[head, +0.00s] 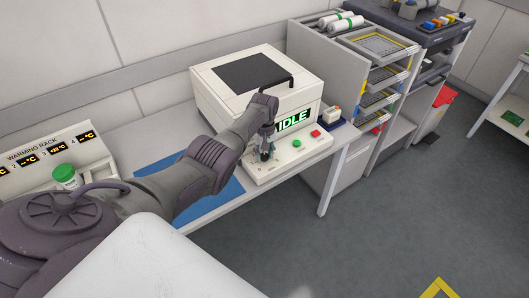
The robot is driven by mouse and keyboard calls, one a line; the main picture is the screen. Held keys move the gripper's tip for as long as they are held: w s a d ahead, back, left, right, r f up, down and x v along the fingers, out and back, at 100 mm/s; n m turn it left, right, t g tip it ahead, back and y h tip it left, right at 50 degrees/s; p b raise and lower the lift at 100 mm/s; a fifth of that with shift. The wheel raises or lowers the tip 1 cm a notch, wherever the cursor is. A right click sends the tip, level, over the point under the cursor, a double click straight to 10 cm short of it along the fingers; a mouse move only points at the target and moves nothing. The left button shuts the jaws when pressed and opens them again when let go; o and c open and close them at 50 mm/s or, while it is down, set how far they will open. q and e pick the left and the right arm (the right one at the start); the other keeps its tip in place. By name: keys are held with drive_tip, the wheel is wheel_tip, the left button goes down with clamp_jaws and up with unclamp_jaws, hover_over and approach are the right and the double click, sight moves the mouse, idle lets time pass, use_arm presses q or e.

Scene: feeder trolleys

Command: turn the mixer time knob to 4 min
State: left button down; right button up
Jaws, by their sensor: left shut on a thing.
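The mixer (213,92) is a white box with a dark top window and a green display (294,120) that reads IDLE. Its front ledge carries a green button (297,143) and a red button (316,133). My left gripper (266,153) reaches down onto the left part of this ledge, and its fingers are shut at the place of a small dark knob. The fingers mostly hide the knob, and its pointer and scale are too small to read. My right gripper is not in view.
A blue mat (212,203) lies on the bench left of the mixer. A warming rack (84,149) with a green-lidded jar (66,176) stands at the left. A shelf unit with trays (379,45) stands right of the mixer.

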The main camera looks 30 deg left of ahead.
sight(264, 156)
use_arm(q)
drive_tip(key=m, duration=0.3)
drive_tip(key=shift+m, duration=2.3)
drive_tip(key=c, duration=0.8)
unclamp_jaws()
drive_tip(key=shift+o, duration=0.2)
drive_tip(key=shift+r, duration=0.1)
wheel_tip(264, 156, up, 12)
drive_tip(key=shift+f, duration=0.2)
